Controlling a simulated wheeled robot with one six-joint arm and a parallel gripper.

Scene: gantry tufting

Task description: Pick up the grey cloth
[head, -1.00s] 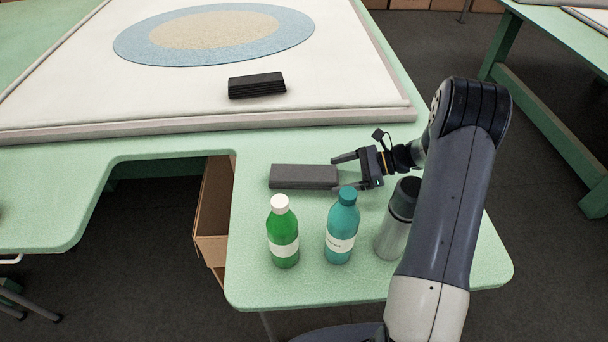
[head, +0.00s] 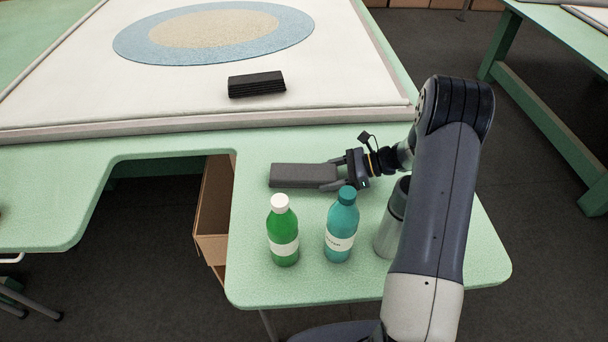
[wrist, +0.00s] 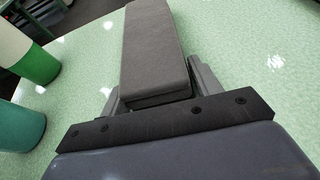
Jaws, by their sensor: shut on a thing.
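The grey cloth (head: 298,175) is a folded, flat rectangular block on the green table, behind the two bottles. My gripper (head: 335,174) has come in from the right and is shut on the cloth's right end. In the wrist view the cloth (wrist: 153,45) runs away from me between the two fingers (wrist: 155,90), one along each side. The cloth looks level and low over the tabletop; I cannot tell whether it still touches it.
A green bottle (head: 283,235), a teal bottle (head: 341,230) and a grey flask (head: 390,232) stand in front of the cloth and gripper. A black folded stack (head: 256,85) lies on the white framed canvas (head: 340,70) behind.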

